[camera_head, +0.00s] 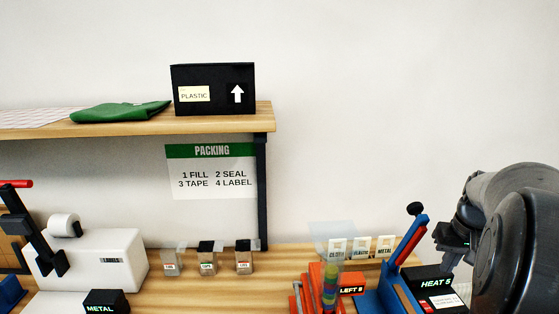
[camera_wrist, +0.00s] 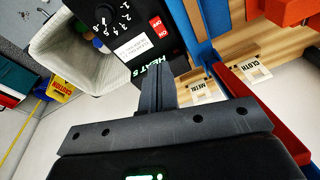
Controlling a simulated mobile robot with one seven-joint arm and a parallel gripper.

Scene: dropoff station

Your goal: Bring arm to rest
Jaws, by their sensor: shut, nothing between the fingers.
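My dark grey gripper (camera_head: 449,258) hangs at the right of the head view, just above and behind the black box marked HEAT 5 (camera_head: 436,284). My arm (camera_head: 510,235) is folded close to the camera and fills the right edge. In the wrist view my gripper (camera_wrist: 155,68) has its two fingers pressed together with nothing between them. Its tips overlap the edge of the HEAT 5 box (camera_wrist: 130,38) in the picture; I cannot tell whether they touch it.
Card tags (camera_head: 361,248) stand behind. A white printer (camera_head: 90,260) is far left. A shelf (camera_head: 200,124) holds a black PLASTIC box (camera_head: 213,90). The wrist view shows a pale bin (camera_wrist: 60,43).

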